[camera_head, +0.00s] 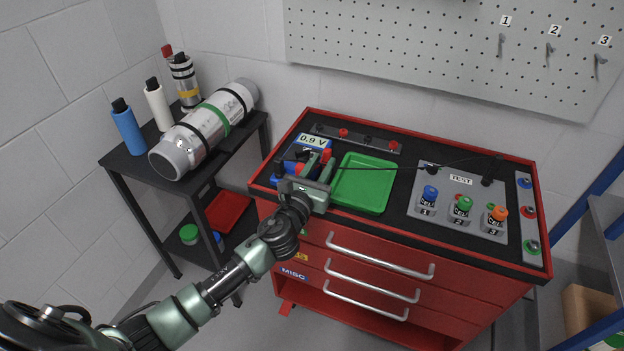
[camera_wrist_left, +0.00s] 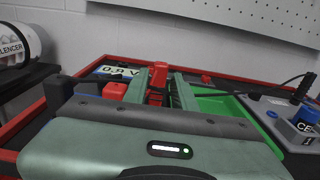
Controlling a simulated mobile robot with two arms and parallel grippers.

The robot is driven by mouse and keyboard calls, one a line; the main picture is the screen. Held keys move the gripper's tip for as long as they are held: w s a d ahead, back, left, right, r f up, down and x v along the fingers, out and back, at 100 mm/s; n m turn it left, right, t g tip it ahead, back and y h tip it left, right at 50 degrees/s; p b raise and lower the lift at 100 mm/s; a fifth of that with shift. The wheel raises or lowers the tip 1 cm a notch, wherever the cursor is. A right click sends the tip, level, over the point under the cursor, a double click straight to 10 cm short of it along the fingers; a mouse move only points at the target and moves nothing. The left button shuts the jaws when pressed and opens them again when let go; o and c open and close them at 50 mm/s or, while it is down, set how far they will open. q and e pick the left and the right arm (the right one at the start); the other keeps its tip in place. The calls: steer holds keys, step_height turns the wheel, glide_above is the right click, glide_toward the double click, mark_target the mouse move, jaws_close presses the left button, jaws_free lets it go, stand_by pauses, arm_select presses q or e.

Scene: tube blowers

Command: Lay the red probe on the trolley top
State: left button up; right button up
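The red probe (camera_wrist_left: 158,77) stands between the two fingers of my left gripper (camera_head: 321,164) in the left wrist view. The fingers are close on either side of it and appear shut on it. In the head view only a small red part of the probe (camera_head: 327,155) shows at the fingertips; its lower end is hidden. The gripper is over the left part of the trolley top (camera_head: 395,208), beside the blue meter, whose display (camera_head: 312,141) reads 0.9 V. The meter display also shows in the left wrist view (camera_wrist_left: 116,71). My right gripper is not in view.
A green tray (camera_head: 364,183) lies just right of the gripper. A TEST panel (camera_head: 460,182) with blue, green and orange knobs is farther right. A dark lead (camera_head: 435,165) crosses above the tray. A black side table (camera_head: 140,154) holds a cylinder (camera_head: 204,128) and bottles.

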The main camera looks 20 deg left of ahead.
arm_select(q)
steer(key=s, duration=0.8)
steer(key=shift+a, duration=0.15)
